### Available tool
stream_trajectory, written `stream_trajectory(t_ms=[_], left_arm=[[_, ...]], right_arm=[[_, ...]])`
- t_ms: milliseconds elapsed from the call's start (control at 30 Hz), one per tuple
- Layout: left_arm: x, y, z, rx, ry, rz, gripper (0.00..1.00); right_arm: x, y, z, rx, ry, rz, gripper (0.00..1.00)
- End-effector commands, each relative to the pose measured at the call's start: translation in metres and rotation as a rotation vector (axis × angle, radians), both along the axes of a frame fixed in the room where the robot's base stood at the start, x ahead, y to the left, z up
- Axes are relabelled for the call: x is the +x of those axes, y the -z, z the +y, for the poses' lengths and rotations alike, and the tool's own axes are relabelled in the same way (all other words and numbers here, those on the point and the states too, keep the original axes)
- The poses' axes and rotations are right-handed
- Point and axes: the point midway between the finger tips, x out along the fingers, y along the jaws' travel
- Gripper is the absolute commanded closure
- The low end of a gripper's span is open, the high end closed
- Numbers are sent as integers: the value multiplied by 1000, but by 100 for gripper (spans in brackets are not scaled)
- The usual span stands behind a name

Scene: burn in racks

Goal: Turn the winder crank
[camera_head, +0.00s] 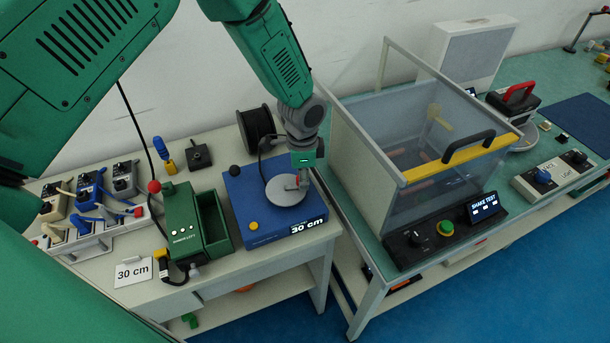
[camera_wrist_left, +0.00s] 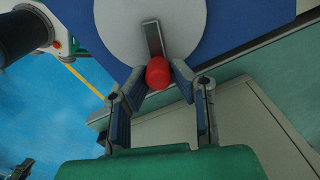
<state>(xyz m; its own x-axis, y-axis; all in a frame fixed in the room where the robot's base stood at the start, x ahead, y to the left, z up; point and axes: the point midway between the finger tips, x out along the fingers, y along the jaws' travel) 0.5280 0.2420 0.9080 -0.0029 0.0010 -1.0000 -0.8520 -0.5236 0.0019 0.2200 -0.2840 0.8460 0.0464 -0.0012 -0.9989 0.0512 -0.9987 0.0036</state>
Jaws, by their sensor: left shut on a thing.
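The winder (camera_head: 240,209) is a blue box on the white table, with a pale grey disc (camera_head: 284,196) on top and a display reading 30 cm. The crank has a metal arm (camera_wrist_left: 153,38) on the disc, ending in a red knob (camera_wrist_left: 158,73). My left gripper (camera_head: 297,180) reaches down over the right side of the disc. In the left wrist view its two fingers (camera_wrist_left: 158,80) are shut on the red knob from both sides. The gripper mostly hides the knob in the head view. My right gripper is not in view.
A black spool (camera_head: 257,127) stands behind the winder. A green device with a tray (camera_head: 213,221) is close on its left, beside a "30 cm" card (camera_head: 133,272). A clear-walled shake test box (camera_head: 365,190) stands close on the right, on a green-topped bench.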

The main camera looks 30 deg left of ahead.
Motion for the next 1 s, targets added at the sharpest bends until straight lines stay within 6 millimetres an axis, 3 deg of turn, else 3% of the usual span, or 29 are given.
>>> stream_trajectory(t_ms=[500,533,600,1000], left_arm=[[-2,1,6,8,16,7,100],[-2,1,6,8,16,7,77],[-2,1,6,7,16,7,60],[1,-7,1,5,17,2,60]], right_arm=[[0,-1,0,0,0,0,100],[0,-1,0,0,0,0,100],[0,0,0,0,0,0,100],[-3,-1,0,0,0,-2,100]])
